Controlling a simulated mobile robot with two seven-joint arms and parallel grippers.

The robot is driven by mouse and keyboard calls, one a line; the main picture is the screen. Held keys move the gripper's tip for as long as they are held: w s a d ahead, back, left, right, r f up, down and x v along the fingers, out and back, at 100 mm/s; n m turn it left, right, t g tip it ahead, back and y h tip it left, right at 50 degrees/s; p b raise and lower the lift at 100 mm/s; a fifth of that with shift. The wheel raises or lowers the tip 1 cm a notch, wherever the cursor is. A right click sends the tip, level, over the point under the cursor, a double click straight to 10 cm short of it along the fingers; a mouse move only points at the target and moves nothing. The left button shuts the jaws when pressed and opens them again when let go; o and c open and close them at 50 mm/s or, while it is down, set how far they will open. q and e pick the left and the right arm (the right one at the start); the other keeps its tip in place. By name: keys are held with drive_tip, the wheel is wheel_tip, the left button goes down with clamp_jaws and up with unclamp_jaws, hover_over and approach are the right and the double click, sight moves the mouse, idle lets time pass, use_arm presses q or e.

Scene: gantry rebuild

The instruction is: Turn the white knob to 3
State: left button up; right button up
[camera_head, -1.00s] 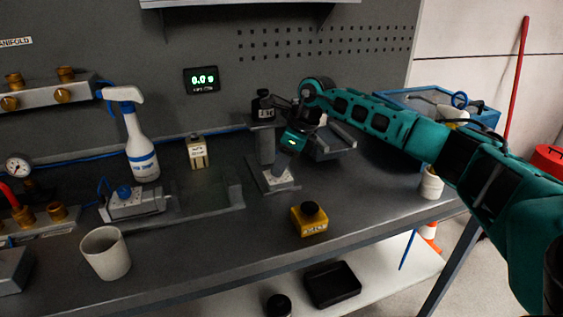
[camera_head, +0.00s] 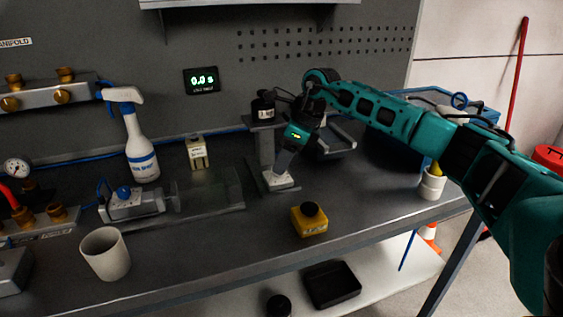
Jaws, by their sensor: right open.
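A small white piece (camera_head: 277,181), likely the white knob, sits on the grey base plate at the foot of a dark upright stand. It is too small for me to read any numbers or its setting. The right gripper is open. My left gripper is not in view.
A dark stand (camera_head: 266,148) with a black-topped unit rises beside the gripper. A yellow box with a black cap (camera_head: 310,222) stands in front. A spray bottle (camera_head: 141,150), a cream box (camera_head: 197,154) and a cup (camera_head: 104,254) are to the left. A display (camera_head: 201,80) reads about 0.0.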

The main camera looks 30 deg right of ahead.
drive_tip(key=v, duration=1.1)
